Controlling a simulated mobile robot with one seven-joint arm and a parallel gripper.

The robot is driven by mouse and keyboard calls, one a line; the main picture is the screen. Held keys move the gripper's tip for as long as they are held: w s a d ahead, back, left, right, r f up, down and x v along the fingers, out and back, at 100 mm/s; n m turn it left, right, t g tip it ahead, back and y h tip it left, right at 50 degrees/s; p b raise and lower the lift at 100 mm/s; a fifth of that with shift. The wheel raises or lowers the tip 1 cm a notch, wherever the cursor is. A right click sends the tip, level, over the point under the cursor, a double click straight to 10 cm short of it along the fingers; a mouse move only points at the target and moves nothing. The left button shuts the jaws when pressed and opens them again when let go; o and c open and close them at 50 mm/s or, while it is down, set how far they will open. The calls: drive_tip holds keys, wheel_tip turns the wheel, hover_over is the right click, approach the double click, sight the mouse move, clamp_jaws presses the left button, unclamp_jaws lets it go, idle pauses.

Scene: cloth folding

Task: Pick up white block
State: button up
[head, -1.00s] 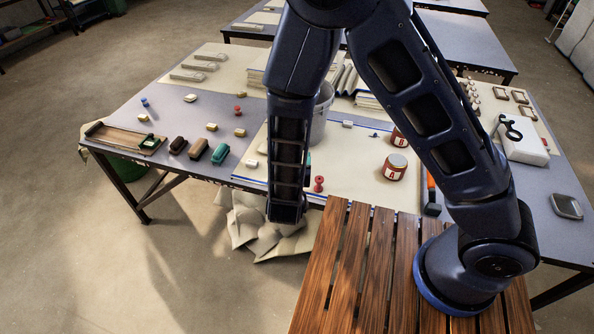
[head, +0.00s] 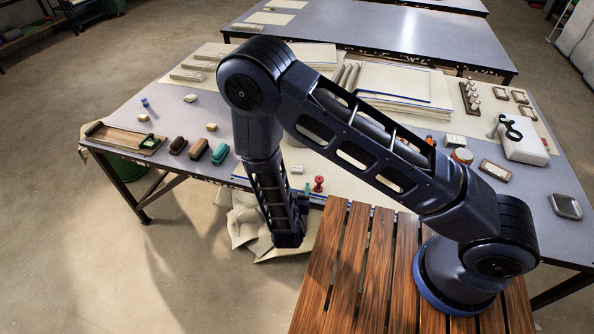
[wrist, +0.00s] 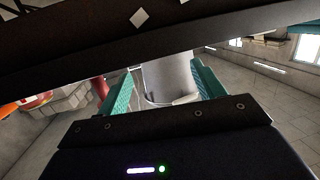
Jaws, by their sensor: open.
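Several small pale blocks lie on the grey table (head: 170,110): a whitish one (head: 190,98) and a cream one (head: 211,127) at the left, and a whitish one (head: 297,169) on the board near the front edge. I cannot tell which is the white block. My gripper (head: 306,190) is low at the table's front edge, mostly hidden by the arm. In the wrist view its two teal fingers (wrist: 160,70) are apart. A white bucket (wrist: 168,78) shows beyond them. I see no block between the fingers.
A red pawn-shaped piece (head: 319,184) stands right of my gripper. Brown and teal erasers (head: 220,154) lie to the left. A crumpled cloth (head: 243,222) is below the front edge. A slatted wooden table (head: 345,270) is under my base.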

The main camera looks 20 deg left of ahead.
sight(297, 171)
drive_tip(key=x, duration=0.9)
drive_tip(key=shift+a+r, duration=0.15)
drive_tip(key=shift+r, duration=0.1)
drive_tip(key=c, duration=1.1)
drive_tip(key=shift+o, duration=0.2)
